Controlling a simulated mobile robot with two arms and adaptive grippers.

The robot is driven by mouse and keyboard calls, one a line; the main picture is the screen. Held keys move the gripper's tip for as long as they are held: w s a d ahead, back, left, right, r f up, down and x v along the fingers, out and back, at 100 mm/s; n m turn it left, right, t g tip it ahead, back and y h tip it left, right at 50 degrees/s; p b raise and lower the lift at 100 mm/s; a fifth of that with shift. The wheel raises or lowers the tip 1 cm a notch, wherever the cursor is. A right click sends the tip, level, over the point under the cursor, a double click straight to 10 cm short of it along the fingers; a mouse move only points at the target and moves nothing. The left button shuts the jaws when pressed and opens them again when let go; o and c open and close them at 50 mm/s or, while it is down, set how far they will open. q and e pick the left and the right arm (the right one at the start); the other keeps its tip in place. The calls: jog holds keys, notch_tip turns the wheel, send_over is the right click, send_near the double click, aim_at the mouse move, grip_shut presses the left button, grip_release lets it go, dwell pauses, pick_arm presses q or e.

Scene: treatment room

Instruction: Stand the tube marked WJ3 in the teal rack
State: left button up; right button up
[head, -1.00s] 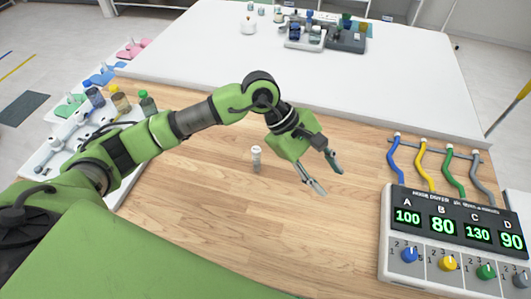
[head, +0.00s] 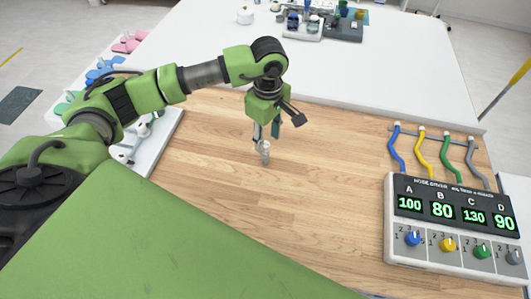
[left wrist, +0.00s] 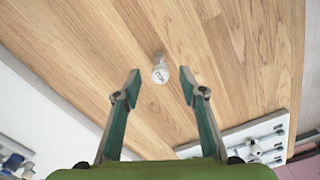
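The small white tube (head: 265,152) stands on the wooden table. It also shows in the left wrist view (left wrist: 160,70), where its label is turned and hard to read, so I cannot confirm WJ3. My left gripper (head: 266,138) points down just above and behind the tube. In the left wrist view the left gripper (left wrist: 160,82) is open, with the tube beyond and between its fingertips, apart from both. My right gripper is not in view.
A control box (head: 455,242) with lit numbers and coloured knobs stands at the right, with coloured hoses (head: 425,155) behind it. A white tray (head: 160,150) lies at the left. Dark equipment (head: 343,30) stands on the far white table (head: 330,70). The wood around the tube is clear.

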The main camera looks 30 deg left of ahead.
aim_at(265, 154)
pick_arm(q)
jog(key=shift+f, duration=0.35)
jog(key=shift+a+f+p, duration=0.15)
jog(key=shift+f+p, duration=0.35)
jog(key=shift+p, duration=0.05)
jog(key=f, duration=0.1)
jog(key=f+p, duration=0.1)
jog(key=f, duration=0.1)
jog(key=shift+a+f+p, duration=0.25)
jog(key=shift+f+p, duration=0.05)
jog(key=shift+p, duration=0.1)
jog(key=shift+f, duration=0.4)
jog(key=shift+c, duration=0.5)
jog(key=c, duration=0.9)
jog(key=shift+w, duration=0.1)
jog(key=shift+c, duration=0.2)
